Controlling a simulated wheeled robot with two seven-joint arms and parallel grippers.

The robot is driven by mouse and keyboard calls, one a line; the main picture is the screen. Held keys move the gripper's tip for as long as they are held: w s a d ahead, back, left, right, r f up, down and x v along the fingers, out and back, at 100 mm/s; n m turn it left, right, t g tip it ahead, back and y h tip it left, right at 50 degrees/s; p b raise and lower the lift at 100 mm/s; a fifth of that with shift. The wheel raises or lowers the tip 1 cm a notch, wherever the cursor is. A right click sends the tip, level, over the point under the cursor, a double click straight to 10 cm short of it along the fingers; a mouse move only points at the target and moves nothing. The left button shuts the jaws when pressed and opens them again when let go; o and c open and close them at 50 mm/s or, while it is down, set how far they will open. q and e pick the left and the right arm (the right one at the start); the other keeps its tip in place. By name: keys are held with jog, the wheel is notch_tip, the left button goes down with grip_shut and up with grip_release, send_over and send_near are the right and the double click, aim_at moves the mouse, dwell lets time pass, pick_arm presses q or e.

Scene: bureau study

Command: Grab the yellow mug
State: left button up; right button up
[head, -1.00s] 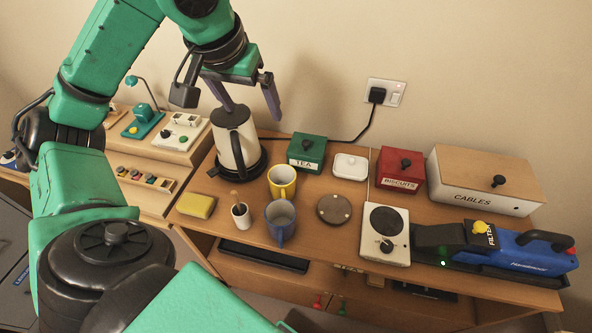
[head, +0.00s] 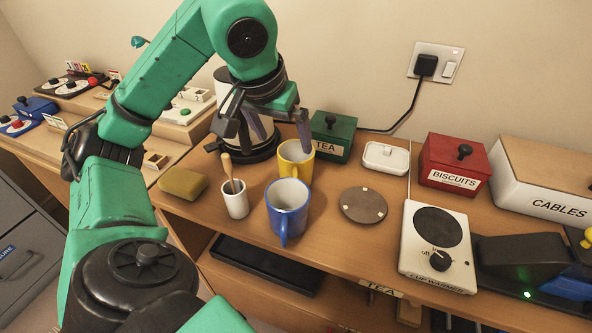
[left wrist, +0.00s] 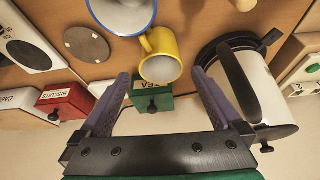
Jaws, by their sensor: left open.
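The yellow mug (head: 296,160) stands upright on the wooden desk, behind the blue mug (head: 287,208) and in front of the green TEA box. My left gripper (head: 283,132) is open above and just behind the yellow mug, with nothing between its fingers. My right gripper is not in view.
A kettle (left wrist: 250,85) stands close beside one left finger. The green TEA box (head: 332,136) is just behind the yellow mug. A white cup with a wooden stick (head: 235,200), a sponge (head: 183,184) and a round coaster (head: 363,205) are nearby. A cup warmer (head: 437,245) stands at right.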

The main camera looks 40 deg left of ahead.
aim_at(295, 169)
pick_arm(q)
jog(key=b+x, duration=0.3)
jog(key=x, duration=0.5)
jog(key=shift+f, duration=0.1)
jog(key=b+x, duration=0.2)
jog(key=x, duration=0.3)
jog(key=shift+w+a+f, duration=0.15)
jog(key=shift+w+f, duration=0.1)
jog(key=shift+f, duration=0.05)
jog(key=c, duration=0.3)
jog(key=shift+r, duration=0.1)
jog(key=c, duration=1)
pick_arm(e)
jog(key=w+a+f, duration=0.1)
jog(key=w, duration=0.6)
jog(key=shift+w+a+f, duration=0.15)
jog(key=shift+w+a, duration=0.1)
pick_arm(q)
jog(key=shift+c, duration=0.2)
